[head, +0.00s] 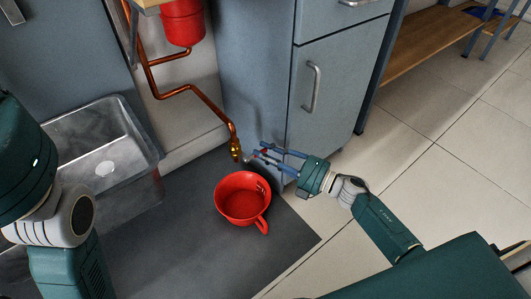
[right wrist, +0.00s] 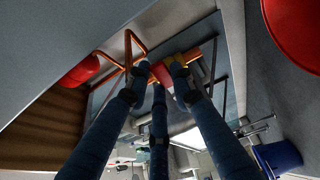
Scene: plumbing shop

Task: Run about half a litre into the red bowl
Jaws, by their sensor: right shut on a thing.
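The red bowl (head: 240,204), with a handle at its front, stands on the dark mat below the end of the copper pipe; its edge shows in the right wrist view (right wrist: 297,30). I see no clear water in it and no stream. A brass tap (head: 235,148) ends the pipe, with its red handle (right wrist: 161,74) beside it in the right wrist view. My right gripper (head: 260,155) is at the tap, shut on the red handle; its fingers partly hide it. My left arm is at the left edge, its gripper out of view.
A steel sink (head: 148,143) stands left of the bowl. A grey cabinet (head: 255,75) stands behind my right gripper. A red tank (head: 183,22) hangs above the copper pipe (head: 184,90). The tiled floor (head: 440,150) at right is clear.

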